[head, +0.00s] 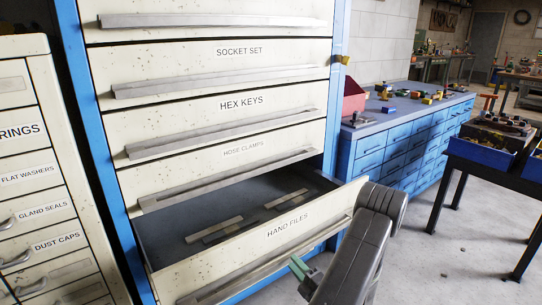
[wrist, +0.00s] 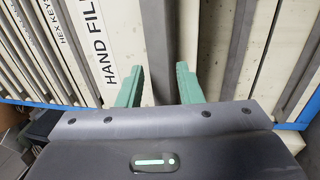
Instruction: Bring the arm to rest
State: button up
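The open drawer labelled HAND FILES (head: 270,238) is pulled out of the blue and cream cabinet. Its long grey handle (head: 250,275) runs along its front. My gripper (head: 300,268) is at the right part of this handle. In the wrist view, the green fingers of my gripper (wrist: 158,85) stand apart, one on each side of the grey handle bar (wrist: 157,40). A strip of cream drawer front shows between the left finger and the bar, so the fingers are open around it.
Flat tan pieces (head: 215,230) lie inside the drawer. Closed drawers, HEX KEYS (head: 242,102) among them, are above. A label-drawer cabinet (head: 40,180) stands at left. A blue drawer bench (head: 400,145) and black table (head: 490,160) are at right.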

aim_at(288, 256)
jog(key=shift+x, duration=2.25)
jog(key=shift+f+b, duration=0.1)
jog(key=shift+b, duration=0.2)
